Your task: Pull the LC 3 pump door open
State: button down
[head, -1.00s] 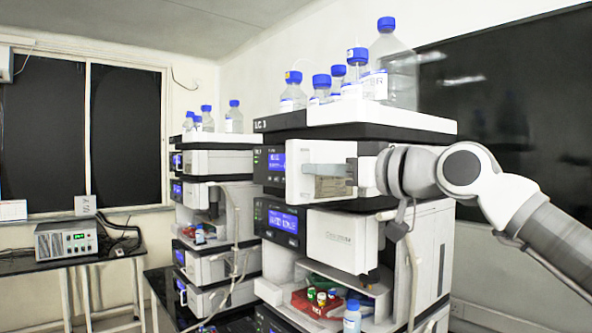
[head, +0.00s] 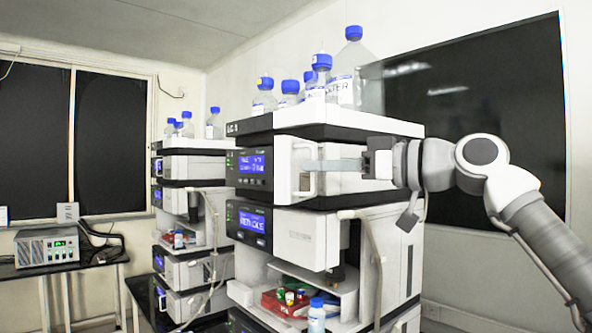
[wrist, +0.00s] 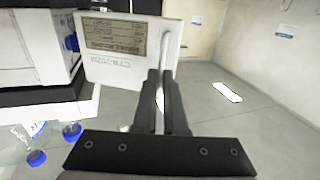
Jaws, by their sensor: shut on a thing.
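The LC 3 pump door (head: 283,158) is a white panel on the upper module of the near stack, beside its blue display. It appears narrowed in the head view, turned out from the housing at an angle. Its pale handle (head: 307,184) stands near the right edge. My gripper (head: 312,165) reaches in from the right, its fingers at the handle. In the wrist view, the door (wrist: 103,62) shows a label plate and upside-down lettering. There my gripper (wrist: 162,78) is shut on the thin white handle (wrist: 161,62). The contact inside the fingers is partly hidden.
Bottles with blue caps (head: 350,85) stand on top of the near stack. Below the door is another white-fronted module (head: 300,240), over an open bay with a red tray (head: 275,302). A second stack (head: 185,225) stands behind at left. A grey instrument (head: 45,250) sits on the left table.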

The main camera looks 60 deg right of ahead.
jog(key=s+d, duration=0.4)
jog(key=d, duration=0.1)
jog(key=shift+s, duration=0.25)
dwell(0.4)
jog(key=c, duration=1.4)
grip_release()
jog(key=shift+w, duration=0.1)
jog(key=o, duration=0.4)
jog(key=shift+w+d+f, duration=0.1)
jog(key=shift+w+d, duration=0.15)
jog(key=shift+w, duration=0.05)
jog(key=s, duration=1.8)
jog(key=shift+w+d, duration=0.1)
